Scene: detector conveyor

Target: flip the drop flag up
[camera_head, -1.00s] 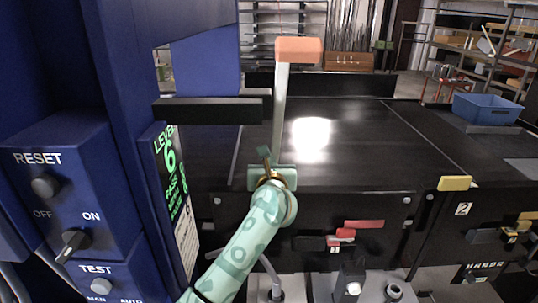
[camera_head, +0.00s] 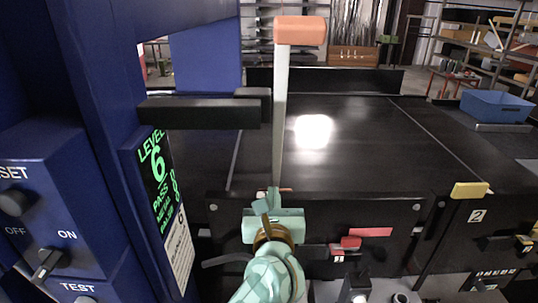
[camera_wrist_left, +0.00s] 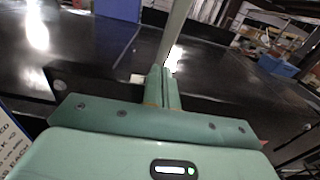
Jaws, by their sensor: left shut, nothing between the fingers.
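The drop flag is an upright pale pole (camera_head: 280,120) with an orange block (camera_head: 300,30) on top, standing near the front edge of the conveyor in the head view. Its lower end is hidden behind my left gripper (camera_head: 272,194). That gripper is shut with nothing between its fingers, just in front of the lower part of the pole. The wrist view shows the pole (camera_wrist_left: 177,32) rising just beyond the closed fingertips (camera_wrist_left: 162,72); I cannot tell whether they touch. My right gripper is not in view.
The black conveyor belt (camera_head: 370,140) stretches behind the pole. A blue detector housing with a black bar (camera_head: 200,111) and a green level display (camera_head: 160,178) stands close on the left. A yellow block (camera_head: 470,190) is right; a blue bin (camera_head: 497,106) is farther back.

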